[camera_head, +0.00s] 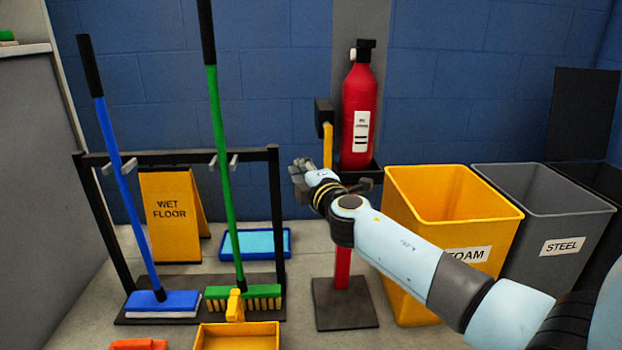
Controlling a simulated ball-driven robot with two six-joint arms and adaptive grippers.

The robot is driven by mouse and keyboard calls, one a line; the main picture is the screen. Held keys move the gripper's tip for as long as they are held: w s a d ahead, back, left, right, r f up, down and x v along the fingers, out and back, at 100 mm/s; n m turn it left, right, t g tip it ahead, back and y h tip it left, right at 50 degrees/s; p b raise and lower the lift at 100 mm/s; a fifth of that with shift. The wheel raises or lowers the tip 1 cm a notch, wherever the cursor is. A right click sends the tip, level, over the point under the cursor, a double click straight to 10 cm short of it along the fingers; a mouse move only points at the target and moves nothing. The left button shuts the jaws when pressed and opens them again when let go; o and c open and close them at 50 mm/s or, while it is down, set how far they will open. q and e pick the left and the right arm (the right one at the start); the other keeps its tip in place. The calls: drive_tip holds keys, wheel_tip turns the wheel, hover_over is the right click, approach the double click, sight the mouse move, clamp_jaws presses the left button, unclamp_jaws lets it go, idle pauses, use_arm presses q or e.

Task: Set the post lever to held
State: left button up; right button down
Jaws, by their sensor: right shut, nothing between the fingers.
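The post lever (327,146) is a yellow bar hanging down from a black block (323,112) beside the red fire extinguisher. A red post (342,270) stands below on a dark square base plate (345,304); my arm hides its upper part. My right gripper (302,168) is shut and empty. In the picture it is just below and left of the lever's lower end; I cannot tell whether they touch. My left gripper is not in view.
A red fire extinguisher (358,115) stands right of the lever. A yellow bin (416,205) and a grey bin (545,205) stand at the right. A black rack (210,155) with a blue mop (124,185) and green broom (222,160) stands at the left.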

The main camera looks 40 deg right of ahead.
sight(327, 148)
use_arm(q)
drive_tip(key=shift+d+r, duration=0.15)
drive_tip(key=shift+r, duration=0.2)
use_arm(e)
drive_tip(key=d, duration=0.4)
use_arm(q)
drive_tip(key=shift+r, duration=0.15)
use_arm(e)
drive_tip(key=shift+d, duration=0.1)
